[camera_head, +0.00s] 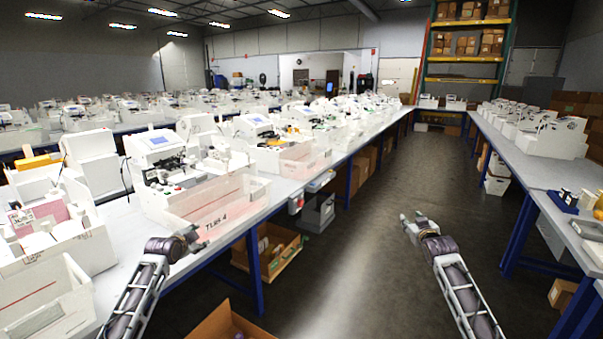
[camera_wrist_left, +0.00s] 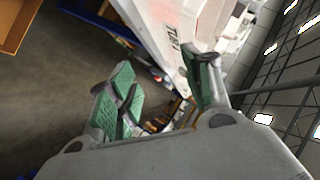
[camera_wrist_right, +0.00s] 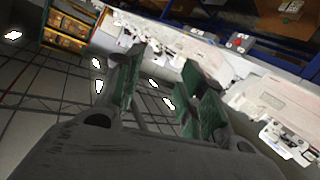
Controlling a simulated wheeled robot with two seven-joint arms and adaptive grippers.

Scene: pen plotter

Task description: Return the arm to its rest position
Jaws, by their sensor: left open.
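My left gripper (camera_head: 192,238) is at the front edge of the long white table (camera_head: 270,180), just in front of the clear bin labelled like "TUBS 4" (camera_head: 222,205). In the left wrist view its green-padded fingers (camera_wrist_left: 162,85) are spread with nothing between them, and the labelled bin (camera_wrist_left: 172,35) shows beyond. I cannot tell if it touches the bin. My right gripper (camera_head: 412,223) is over the open aisle floor, clear of both tables. In the right wrist view its green-padded fingers (camera_wrist_right: 162,80) are apart and empty.
A white machine with a blue screen (camera_head: 155,148) stands behind the bin. An open cardboard box (camera_head: 230,322) is low between my arms. Another table (camera_head: 535,165) runs along the right. The aisle floor (camera_head: 350,270) is free.

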